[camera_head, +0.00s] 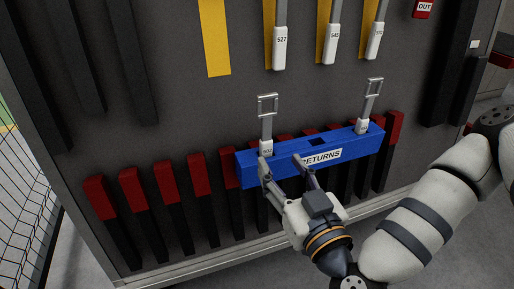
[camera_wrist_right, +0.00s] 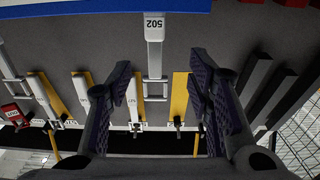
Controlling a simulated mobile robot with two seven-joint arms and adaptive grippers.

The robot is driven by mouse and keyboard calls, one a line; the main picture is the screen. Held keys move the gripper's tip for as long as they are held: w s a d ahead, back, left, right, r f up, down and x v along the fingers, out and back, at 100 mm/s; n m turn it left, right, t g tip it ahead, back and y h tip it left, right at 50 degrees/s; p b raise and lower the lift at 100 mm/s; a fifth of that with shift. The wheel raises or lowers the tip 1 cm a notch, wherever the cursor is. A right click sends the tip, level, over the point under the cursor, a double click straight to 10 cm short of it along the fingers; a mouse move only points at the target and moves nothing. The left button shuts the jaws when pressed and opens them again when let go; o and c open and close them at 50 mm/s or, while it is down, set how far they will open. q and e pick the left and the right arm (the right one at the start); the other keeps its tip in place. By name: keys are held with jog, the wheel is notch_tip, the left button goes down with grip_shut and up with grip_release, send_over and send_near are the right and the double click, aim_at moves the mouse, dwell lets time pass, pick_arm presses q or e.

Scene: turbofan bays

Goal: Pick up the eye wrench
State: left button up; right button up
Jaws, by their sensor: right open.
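Two tools with white handles and grey shafts stand upright in the blue RETURNS holder (camera_head: 245,172). Each ends in an open rectangular loop, and I cannot tell which one is meant as the eye wrench. The left tool (camera_head: 267,121) carries the label 502 and also shows upside down in the right wrist view (camera_wrist_right: 155,55). The right tool (camera_head: 369,100) stands at the holder's far end. My right gripper (camera_head: 282,164) is open in front of the left tool. In the wrist view its fingers (camera_wrist_right: 160,85) appear either side of that tool's shaft, with nothing gripped. My left gripper is not in view.
Several tools, one labelled 527 (camera_head: 280,48), hang above on the dark panel (camera_head: 180,110) by yellow strips (camera_head: 214,38). Red-topped black bars (camera_head: 133,188) line the panel below and behind the holder. A wire mesh fence (camera_head: 22,190) stands at left.

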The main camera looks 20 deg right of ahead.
aim_at(268, 145)
jog(key=w+b, duration=0.1)
jog(key=w, duration=0.2)
jog(key=w+f+b, duration=0.1)
jog(key=w, duration=0.6)
jog(key=shift+w+d+f+b, duration=0.1)
jog(key=shift+d+f+b, duration=0.15)
jog(key=shift+b, duration=0.15)
jog(key=shift+w+r, duration=0.15)
jog(key=shift+w, duration=0.05)
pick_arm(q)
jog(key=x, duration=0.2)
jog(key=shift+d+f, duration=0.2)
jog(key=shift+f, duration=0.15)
pick_arm(e)
grip_shut()
